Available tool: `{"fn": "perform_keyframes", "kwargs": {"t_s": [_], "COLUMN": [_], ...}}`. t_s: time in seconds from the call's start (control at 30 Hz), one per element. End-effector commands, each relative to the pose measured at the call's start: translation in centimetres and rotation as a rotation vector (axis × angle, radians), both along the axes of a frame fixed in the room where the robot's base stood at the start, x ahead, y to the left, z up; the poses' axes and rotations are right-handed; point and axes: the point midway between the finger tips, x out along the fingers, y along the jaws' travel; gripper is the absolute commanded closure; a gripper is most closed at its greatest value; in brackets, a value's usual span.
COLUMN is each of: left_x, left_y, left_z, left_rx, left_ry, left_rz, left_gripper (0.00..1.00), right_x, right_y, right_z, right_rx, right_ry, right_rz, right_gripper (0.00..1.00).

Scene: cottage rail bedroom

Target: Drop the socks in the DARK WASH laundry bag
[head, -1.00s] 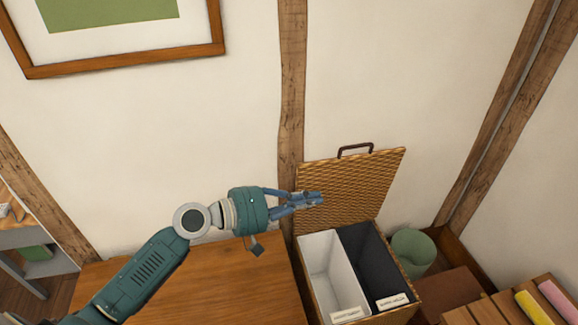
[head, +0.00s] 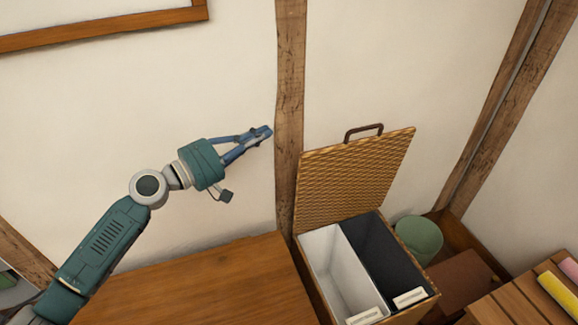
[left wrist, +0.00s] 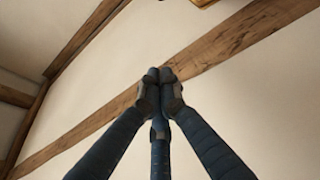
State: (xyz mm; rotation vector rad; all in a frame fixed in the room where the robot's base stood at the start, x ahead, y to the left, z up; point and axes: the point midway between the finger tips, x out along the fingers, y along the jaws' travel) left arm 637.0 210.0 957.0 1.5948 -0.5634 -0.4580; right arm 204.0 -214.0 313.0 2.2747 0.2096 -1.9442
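A wicker laundry hamper (head: 307,262) stands at the lower right in the head view with its lid (head: 355,182) raised. Inside are a white bag (head: 335,262) on the left and a dark bag (head: 382,255) on the right. Each has a pale label at its front, too small to read surely. I see no socks in either view; the bag bottoms are partly hidden. My left gripper (head: 266,132) is up and left of the hamper, in front of the wall. Its fingertips meet in the left wrist view (left wrist: 160,76), with nothing visible between them. My right gripper is not in view.
A wooden top (head: 200,285) lies left of the hamper. A green bin (head: 419,238) stands to its right, near a slatted wooden surface (head: 525,300) with a yellow roll (head: 557,295) and a pink roll. A vertical beam (head: 290,110) runs up the wall behind.

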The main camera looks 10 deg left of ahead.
Motion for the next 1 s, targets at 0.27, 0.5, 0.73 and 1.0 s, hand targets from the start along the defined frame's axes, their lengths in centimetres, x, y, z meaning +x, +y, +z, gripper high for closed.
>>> {"fn": "perform_keyframes", "kwargs": {"t_s": [0.27,0.5,0.73,1.0], "left_x": [0.0,0.0,0.2,3.2], "left_y": [0.0,0.1,-0.1,-2.3], "left_z": [-6.3,-11.8,-13.0,-12.5], "left_rx": [0.001,0.001,0.002,0.000], "left_ry": [0.000,0.000,-0.001,-0.001], "left_rz": [0.000,0.000,0.000,0.001], "left_gripper": [1.00,1.00,1.00,1.00], "right_x": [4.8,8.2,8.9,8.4], "right_y": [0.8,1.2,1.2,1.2], "right_z": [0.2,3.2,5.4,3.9], "right_rx": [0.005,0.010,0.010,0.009], "right_ry": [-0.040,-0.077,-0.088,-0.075], "right_rz": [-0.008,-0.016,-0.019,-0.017], "right_gripper": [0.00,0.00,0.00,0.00]}}
